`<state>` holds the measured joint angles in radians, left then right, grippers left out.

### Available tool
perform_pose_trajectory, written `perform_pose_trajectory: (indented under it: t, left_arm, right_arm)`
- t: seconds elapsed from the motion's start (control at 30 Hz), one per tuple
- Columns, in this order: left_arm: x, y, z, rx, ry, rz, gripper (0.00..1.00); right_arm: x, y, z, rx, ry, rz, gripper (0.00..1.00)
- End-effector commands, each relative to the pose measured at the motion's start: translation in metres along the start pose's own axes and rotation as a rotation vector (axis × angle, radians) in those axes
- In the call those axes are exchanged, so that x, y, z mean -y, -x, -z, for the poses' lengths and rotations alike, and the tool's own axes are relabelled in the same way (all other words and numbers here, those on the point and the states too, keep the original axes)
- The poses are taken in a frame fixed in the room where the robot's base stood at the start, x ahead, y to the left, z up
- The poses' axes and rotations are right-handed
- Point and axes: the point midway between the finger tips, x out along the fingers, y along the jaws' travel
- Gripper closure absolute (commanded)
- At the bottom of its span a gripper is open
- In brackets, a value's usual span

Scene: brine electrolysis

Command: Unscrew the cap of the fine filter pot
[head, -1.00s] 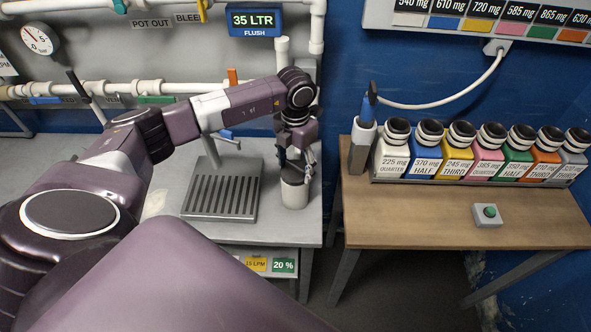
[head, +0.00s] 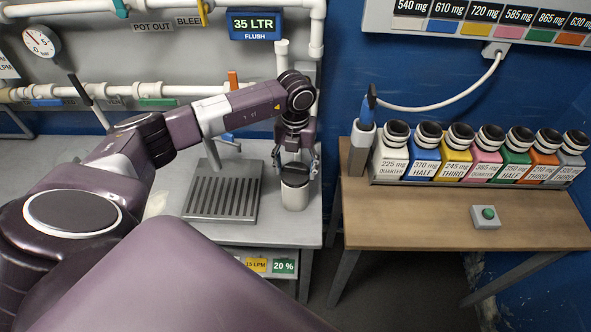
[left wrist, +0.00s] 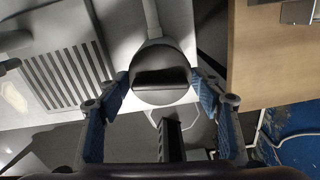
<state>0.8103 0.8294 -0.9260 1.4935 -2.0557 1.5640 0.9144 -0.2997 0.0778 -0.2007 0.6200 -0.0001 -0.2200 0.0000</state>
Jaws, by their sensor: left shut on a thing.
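The fine filter pot (head: 295,196) is a pale cylinder standing upright at the right front of the grey bench, right of the slotted drain plate. Its dark round cap (head: 295,179) sits at its top. In the left wrist view the cap (left wrist: 160,62) has a raised bar across it and hides the pot below. My left gripper (head: 295,165) comes down from above. In the left wrist view its blue fingertips (left wrist: 160,90) press on opposite sides of the cap. Whether the cap is loose on its thread cannot be told. My right gripper is not in view.
The slotted drain plate (head: 190,204) with an upright post lies left of the pot. Pipes run along the wall behind. Across a gap, a wooden table (head: 410,222) carries a row of labelled bottles (head: 485,155), a pen-like tool in a holder (head: 362,145) and a green button (head: 488,212).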

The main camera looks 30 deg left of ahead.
Motion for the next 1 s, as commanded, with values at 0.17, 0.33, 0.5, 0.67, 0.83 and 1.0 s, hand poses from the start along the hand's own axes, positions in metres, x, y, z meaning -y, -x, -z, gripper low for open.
perform_pose_trajectory:
  t: [0.17,0.33,0.5,0.67,0.83,1.0]
  left_arm:
    - [0.0,0.0,0.0,0.0,0.012,0.001,0.74]
    - [0.0,0.001,0.0,0.001,0.141,0.0,0.74]
    - [0.0,0.003,0.0,0.001,0.137,0.0,0.74]
    - [0.0,0.009,0.0,0.001,0.135,0.001,0.74]
    - [0.0,0.016,0.0,0.0,0.134,0.001,0.74]
    - [0.0,0.023,0.0,0.0,0.134,0.0,0.74]
  right_arm:
    - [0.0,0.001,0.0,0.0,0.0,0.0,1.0]
    - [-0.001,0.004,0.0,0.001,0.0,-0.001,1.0]
    - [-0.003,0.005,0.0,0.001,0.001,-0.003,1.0]
    - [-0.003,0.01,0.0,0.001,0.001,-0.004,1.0]
    - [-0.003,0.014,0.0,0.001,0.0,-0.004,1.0]
    - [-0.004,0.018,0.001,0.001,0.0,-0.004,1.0]
